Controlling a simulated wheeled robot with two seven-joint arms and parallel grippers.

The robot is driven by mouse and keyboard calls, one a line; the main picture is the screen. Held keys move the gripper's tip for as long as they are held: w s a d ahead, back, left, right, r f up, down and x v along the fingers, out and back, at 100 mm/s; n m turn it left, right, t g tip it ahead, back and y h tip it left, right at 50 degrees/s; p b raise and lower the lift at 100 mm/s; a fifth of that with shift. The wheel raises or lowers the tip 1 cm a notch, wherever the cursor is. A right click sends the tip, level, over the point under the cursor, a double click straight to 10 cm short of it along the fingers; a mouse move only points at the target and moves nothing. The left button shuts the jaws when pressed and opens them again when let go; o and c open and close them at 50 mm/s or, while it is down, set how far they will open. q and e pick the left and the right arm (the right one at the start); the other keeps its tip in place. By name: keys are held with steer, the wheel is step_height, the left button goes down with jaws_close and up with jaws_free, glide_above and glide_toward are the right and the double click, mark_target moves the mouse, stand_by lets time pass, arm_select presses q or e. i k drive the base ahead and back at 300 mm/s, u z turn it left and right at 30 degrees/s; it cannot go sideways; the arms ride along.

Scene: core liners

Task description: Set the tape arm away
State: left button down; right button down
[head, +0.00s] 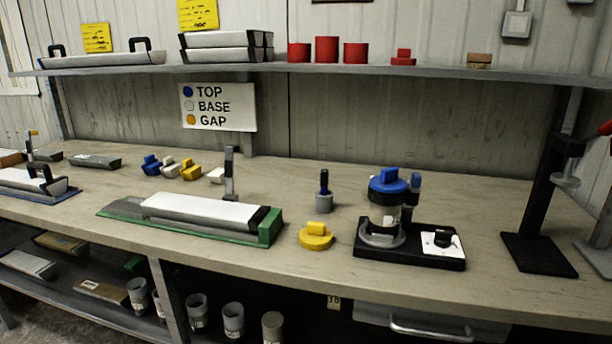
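A black-based fixture (390,258) stands on the bench right of centre. It holds a short upright liner piece (384,216) with a blue cap (388,181) on top, in a grey ring (382,236). A dark upright arm with a blue-grey head (414,182) stands close beside the cap at its right; it looks like the tape arm, but I cannot tell whether it touches the liner. A white plate with a black knob (442,239) is on the base's right end. Neither of my grippers is in view.
A long white liner (205,211) rests in a green-edged tray (270,228). A black stand (540,200) is at right. A shelf (440,72) runs above.

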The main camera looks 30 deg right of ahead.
mark_target(414, 182)
steer(key=u, duration=0.75)
steer(key=i, duration=0.75)
steer(key=z, duration=2.25)
